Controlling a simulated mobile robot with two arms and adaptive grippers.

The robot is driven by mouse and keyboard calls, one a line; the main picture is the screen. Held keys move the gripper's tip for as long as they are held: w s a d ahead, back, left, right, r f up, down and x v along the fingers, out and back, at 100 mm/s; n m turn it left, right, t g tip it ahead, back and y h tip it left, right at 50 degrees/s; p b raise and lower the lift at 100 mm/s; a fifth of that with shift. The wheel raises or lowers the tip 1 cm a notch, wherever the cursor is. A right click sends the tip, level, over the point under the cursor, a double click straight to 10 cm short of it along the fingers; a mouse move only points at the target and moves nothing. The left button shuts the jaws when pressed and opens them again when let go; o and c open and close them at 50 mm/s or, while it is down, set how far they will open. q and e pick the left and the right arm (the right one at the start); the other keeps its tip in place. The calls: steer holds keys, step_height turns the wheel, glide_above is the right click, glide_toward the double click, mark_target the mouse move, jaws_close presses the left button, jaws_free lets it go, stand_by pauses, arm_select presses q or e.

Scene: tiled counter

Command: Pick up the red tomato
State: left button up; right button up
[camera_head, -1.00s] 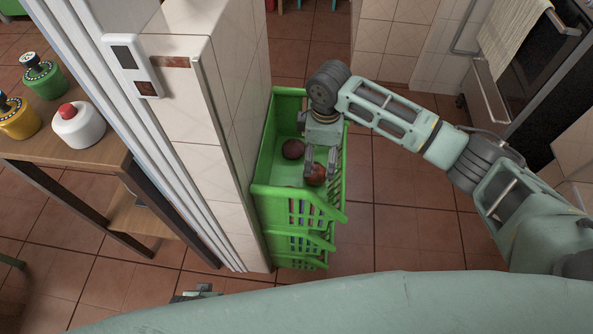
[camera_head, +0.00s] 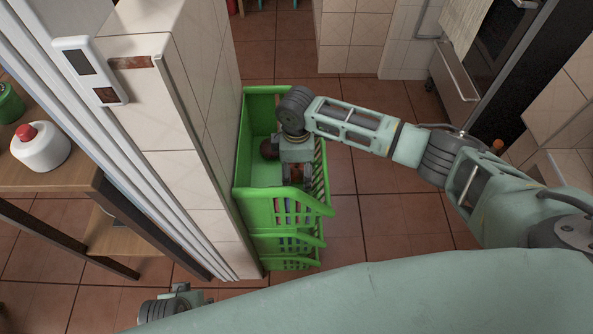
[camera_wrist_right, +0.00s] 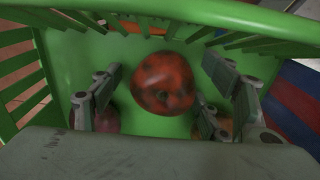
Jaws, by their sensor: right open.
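The red tomato (camera_wrist_right: 163,84), round with dark blotches, lies in the top basket of a green rack, seen in the right wrist view. My right gripper (camera_wrist_right: 165,98) is open, with its fingers apart on either side of the tomato. I cannot tell whether they touch it. In the head view my right gripper (camera_head: 294,176) points down into the basket and mostly hides the tomato. A small part of my left arm, around the left gripper (camera_head: 178,300), shows at the bottom edge; its fingers are not clear.
The green basket rack (camera_head: 262,201) stands against a tiled wall end (camera_head: 165,130). A dark red round item (camera_head: 269,149) lies farther back in the basket. Other round items show partly behind the fingers in the wrist view. Open floor (camera_head: 385,215) lies to the right.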

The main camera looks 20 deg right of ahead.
steer(key=shift+c, duration=0.2)
steer(key=c, duration=1.1)
steer(key=shift+c, duration=0.7)
steer(key=shift+r, duration=0.15)
